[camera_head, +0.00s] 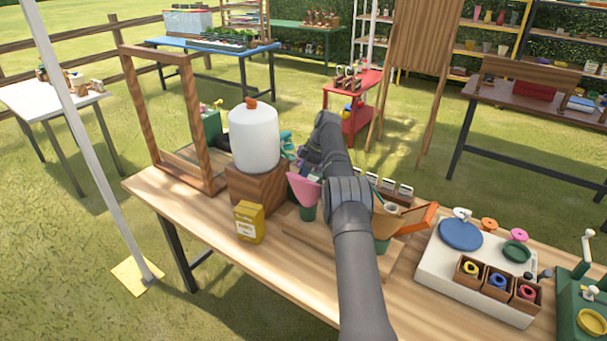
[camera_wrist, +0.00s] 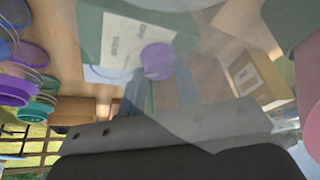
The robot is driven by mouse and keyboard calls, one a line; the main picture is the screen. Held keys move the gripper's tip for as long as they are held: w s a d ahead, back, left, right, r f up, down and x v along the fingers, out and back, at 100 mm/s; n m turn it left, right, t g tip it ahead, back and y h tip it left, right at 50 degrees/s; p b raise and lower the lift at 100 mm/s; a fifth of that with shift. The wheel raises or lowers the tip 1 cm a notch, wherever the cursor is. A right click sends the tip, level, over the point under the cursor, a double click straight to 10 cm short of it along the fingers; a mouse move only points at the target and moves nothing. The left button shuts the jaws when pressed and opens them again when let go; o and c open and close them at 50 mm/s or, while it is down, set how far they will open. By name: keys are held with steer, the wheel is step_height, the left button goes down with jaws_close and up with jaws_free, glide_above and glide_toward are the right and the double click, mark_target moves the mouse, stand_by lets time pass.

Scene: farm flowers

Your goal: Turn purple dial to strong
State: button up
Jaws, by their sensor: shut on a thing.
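The purple dial (camera_wrist: 157,55) shows near the top middle of the wrist view, on a green panel beside a white label sheet (camera_wrist: 128,45). The label's print is too blurred to read, and I cannot tell where the dial points. My gripper (camera_wrist: 158,82) is at the dial, with its fingers shut on it. Pale see-through shapes blur this part of the view. In the head view my arm reaches over the wooden table (camera_head: 195,224), and my forearm hides the gripper's tips and the dial.
A white tank (camera_head: 254,140) on a wooden block and a yellow box (camera_head: 249,222) stand left of my arm. A pink cone (camera_head: 304,187) is close beside it. A white board (camera_head: 436,258) with colored discs lies at right. A wooden frame (camera_head: 194,125) stands at the table's left end.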

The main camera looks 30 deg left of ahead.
steer(key=o, duration=0.7)
steer(key=shift+r, duration=0.15)
steer(key=r, duration=0.2)
steer(key=d+r, duration=0.1)
steer(key=r, duration=0.1)
steer(key=shift+r, duration=0.15)
steer(key=w+d+r, duration=0.2)
steer(key=d+r, duration=0.4)
steer(key=d, duration=0.4)
steer(key=shift+d+r, duration=0.2)
steer(key=shift+d, duration=0.1)
